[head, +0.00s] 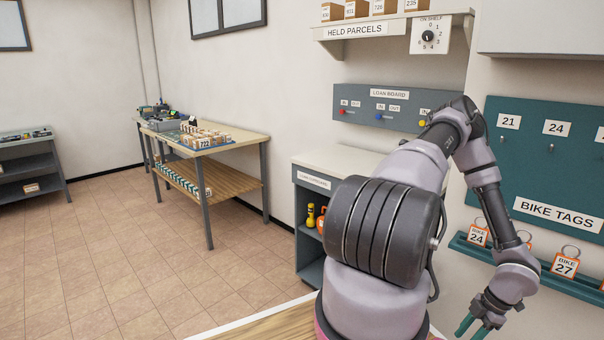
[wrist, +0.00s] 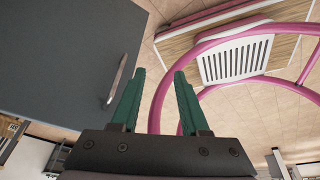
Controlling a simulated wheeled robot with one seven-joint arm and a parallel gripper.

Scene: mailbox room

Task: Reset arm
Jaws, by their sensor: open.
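My gripper (head: 474,328) hangs at the lower right of the head view, with its green fingers pointing down. In the wrist view the two green fingers of my gripper (wrist: 158,95) stand apart with nothing between them. My arm rises from the lower middle of the head view, bends at an elbow near the loan board, and comes down in front of the bike tags board. The gripper is below the tag ledge in the picture; whether it touches anything there cannot be told.
The bike tags board (head: 545,150) and its ledge (head: 532,268) with orange-edged tags (head: 565,265) are at right. The loan board (head: 362,108) and a shelf of held parcels (head: 385,25) are behind my arm. A grey cabinet (head: 310,225) stands left of it. The tiled floor (head: 120,260) is open.

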